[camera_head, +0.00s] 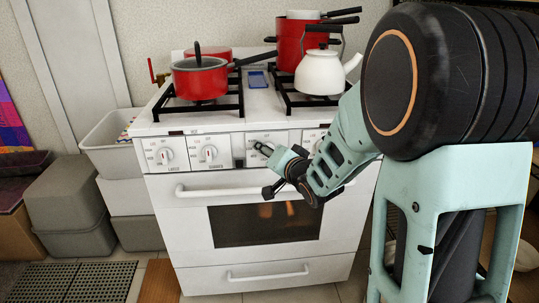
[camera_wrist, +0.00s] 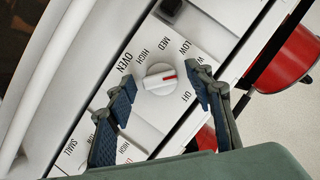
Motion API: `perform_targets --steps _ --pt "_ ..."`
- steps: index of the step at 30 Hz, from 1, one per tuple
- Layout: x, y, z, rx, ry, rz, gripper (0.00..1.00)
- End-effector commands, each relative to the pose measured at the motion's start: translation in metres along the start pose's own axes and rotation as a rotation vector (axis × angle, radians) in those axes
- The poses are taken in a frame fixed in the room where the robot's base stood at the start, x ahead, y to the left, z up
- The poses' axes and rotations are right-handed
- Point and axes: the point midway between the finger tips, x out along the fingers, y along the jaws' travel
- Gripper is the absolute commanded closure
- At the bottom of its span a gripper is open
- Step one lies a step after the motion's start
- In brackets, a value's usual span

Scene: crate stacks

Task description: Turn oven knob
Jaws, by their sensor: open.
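Contact cannot be told. In the head view my gripper (camera_head: 267,152) reaches the middle of the front panel of the white stove (camera_head: 175,205) and hides the knob behind it.
Other knobs (camera_head: 208,154) sit left of my gripper. The oven door handle (camera_head: 215,191) runs below it. A red saucepan (camera_head: 200,78), a red pot (camera_head: 290,45) and a white kettle (camera_head: 320,73) stand on the burners. Grey crates (camera_head: 70,200) are stacked at the left.

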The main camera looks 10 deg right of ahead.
Motion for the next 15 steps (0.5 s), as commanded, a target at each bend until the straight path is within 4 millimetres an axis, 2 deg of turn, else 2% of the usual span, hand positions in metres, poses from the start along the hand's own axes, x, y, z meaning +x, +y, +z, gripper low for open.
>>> perform_targets --steps 5,15 --pt "-0.0003 0.0 -0.0003 0.0 0.0 0.0 0.54" --pt "-0.0005 0.0 -0.0004 0.0 0.0 0.0 0.92"
